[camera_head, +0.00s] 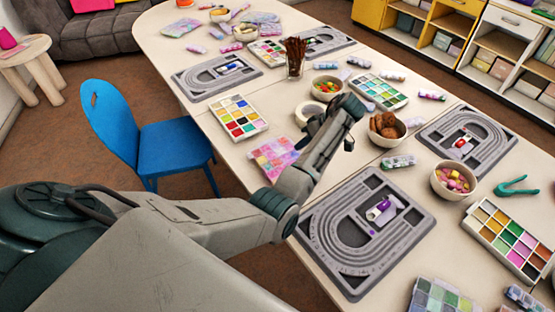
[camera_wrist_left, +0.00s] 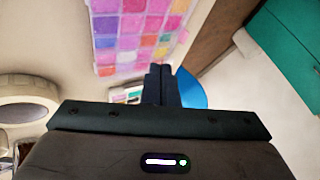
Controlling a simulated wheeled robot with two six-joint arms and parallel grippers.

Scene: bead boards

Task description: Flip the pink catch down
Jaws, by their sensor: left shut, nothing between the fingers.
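My left gripper (camera_head: 347,106) is above the middle of the table, near the bowl of brown balls. In the left wrist view its two dark fingers (camera_wrist_left: 161,84) are together, shut and empty. No clearly pink catch can be made out. The nearest grey bead board (camera_head: 338,277) carries a small purple and white piece (camera_head: 382,208), and the gripper is apart from it. The right-hand bead board (camera_head: 485,172) has a red piece (camera_head: 463,141). The far-left bead board (camera_head: 190,88) has a blue and white piece (camera_head: 228,67). My right gripper is not in view.
A bowl of brown balls (camera_head: 387,128), a bowl of colored pieces (camera_head: 453,181) and a glass of brown sticks (camera_head: 295,58) stand around the arm. A pink bead tray (camera_head: 272,158) lies near the table edge. A blue chair (camera_head: 165,140) stands left of the table.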

